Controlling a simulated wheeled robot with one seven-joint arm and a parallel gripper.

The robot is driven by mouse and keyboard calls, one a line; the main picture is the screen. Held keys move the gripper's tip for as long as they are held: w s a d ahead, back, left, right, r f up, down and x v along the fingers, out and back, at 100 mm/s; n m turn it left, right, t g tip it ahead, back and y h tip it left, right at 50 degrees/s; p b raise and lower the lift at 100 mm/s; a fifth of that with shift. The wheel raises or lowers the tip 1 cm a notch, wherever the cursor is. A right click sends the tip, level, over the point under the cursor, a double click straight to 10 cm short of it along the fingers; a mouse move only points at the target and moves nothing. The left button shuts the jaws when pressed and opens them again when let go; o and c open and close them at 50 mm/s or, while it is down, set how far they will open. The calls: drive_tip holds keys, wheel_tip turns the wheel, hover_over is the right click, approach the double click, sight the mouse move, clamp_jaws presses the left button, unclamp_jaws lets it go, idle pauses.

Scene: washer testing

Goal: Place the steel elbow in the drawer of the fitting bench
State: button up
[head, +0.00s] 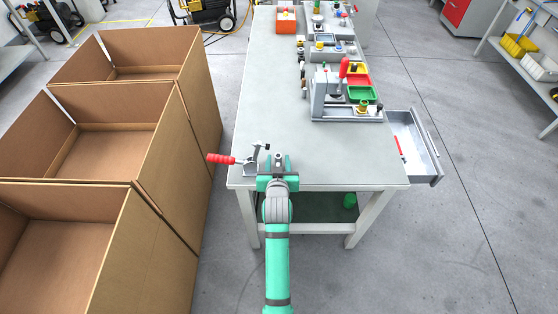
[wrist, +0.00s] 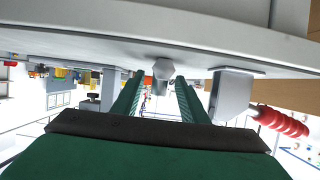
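My gripper (head: 278,172) is at the near edge of the fitting bench (head: 330,165), low over its top. In the wrist view, its two green fingers (wrist: 158,82) are apart, with a small grey metal piece, apparently the steel elbow (wrist: 162,69), between or just beyond their tips. Gaps show on both sides of it. In the head view the elbow (head: 278,158) is small and partly hidden by my gripper. The drawer (head: 422,150) stands pulled out on the bench's right side, with a thin red item (head: 400,146) inside.
A toggle clamp with a red handle (head: 221,158) stands close left of my gripper; its handle (wrist: 282,121) shows at right in the wrist view. A grey fixture (head: 345,115) with colored bins stands farther back. Cardboard boxes (head: 165,160) stand left. The bench's near right top is clear.

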drive_tip(key=s+t, duration=0.1)
drive_tip(key=s, duration=3.7)
drive_tip(key=shift+s+d+f, duration=0.25)
drive_tip(key=shift+s+d, duration=0.05)
drive_tip(key=shift+d, duration=0.1)
drive_tip(key=shift+t, duration=0.3)
drive_tip(key=v, duration=0.3)
drive_tip(key=r+v, duration=0.1)
drive_tip(key=v, duration=0.2)
drive_tip(key=r+v, duration=0.1)
drive_tip(key=v, duration=0.2)
drive_tip(key=shift+w, duration=0.2)
drive_tip(key=shift+c, duration=0.6)
drive_tip(key=shift+s+r, duration=0.15)
drive_tip(key=shift+r, duration=0.05)
drive_tip(key=shift+c, duration=0.5)
